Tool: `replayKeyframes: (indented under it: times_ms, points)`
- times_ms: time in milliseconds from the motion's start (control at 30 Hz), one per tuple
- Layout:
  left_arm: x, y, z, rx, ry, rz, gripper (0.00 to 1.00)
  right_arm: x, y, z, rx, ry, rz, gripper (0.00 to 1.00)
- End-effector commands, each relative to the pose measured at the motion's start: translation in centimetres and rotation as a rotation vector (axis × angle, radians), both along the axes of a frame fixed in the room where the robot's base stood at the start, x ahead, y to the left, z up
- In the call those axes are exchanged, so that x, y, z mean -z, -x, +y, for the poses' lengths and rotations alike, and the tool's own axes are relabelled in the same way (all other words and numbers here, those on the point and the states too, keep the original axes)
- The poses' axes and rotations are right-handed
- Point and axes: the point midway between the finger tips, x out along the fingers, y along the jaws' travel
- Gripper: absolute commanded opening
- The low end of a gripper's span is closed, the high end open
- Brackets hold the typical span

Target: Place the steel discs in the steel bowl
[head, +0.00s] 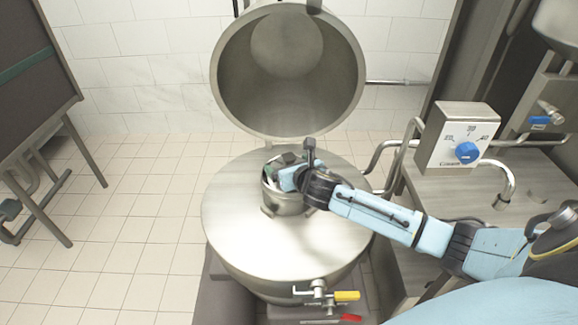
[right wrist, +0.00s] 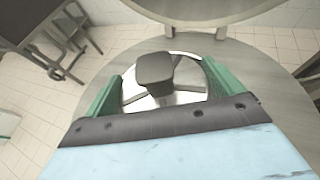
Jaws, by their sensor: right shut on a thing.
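A round steel vessel (head: 284,205), perhaps the steel bowl, sits on top of the large steel kettle. My right gripper (head: 284,170) reaches into its top from the right. In the right wrist view its green fingers (right wrist: 163,78) stand wide apart, on either side of a round steel piece (right wrist: 190,90) with a dark block-shaped knob (right wrist: 155,72). The gripper is shut on this piece, which may be a steel disc. Its underside and the inside of the vessel are hidden. I cannot make out other discs. My left gripper is not in view.
The kettle (head: 235,225) has its big round lid (head: 350,70) raised behind the vessel. A control box (head: 455,150) with a blue dial and pipes stands at the right. A dark-panelled rack (head: 35,75) is at the left. Tiled floor between is clear.

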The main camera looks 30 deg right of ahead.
Motion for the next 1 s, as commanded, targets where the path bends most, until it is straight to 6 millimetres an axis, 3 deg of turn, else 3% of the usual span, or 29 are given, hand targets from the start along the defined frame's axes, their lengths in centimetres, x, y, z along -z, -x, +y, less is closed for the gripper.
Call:
replayKeyframes:
  times_ms: [200, 767, 800, 1000]
  points:
    - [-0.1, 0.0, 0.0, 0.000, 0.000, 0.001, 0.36, -0.5, -0.2, -0.1, -0.001, 0.001, -0.010, 0.42]
    - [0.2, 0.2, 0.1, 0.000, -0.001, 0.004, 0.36, 0.6, -0.2, -0.1, -0.001, 0.001, -0.010, 0.42]
    - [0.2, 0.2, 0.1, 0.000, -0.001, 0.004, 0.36, 0.9, -0.1, -0.1, 0.000, 0.000, -0.003, 0.97]
    - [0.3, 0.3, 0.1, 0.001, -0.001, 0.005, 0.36, 0.9, -0.1, -0.1, 0.001, 0.001, -0.003, 1.00]
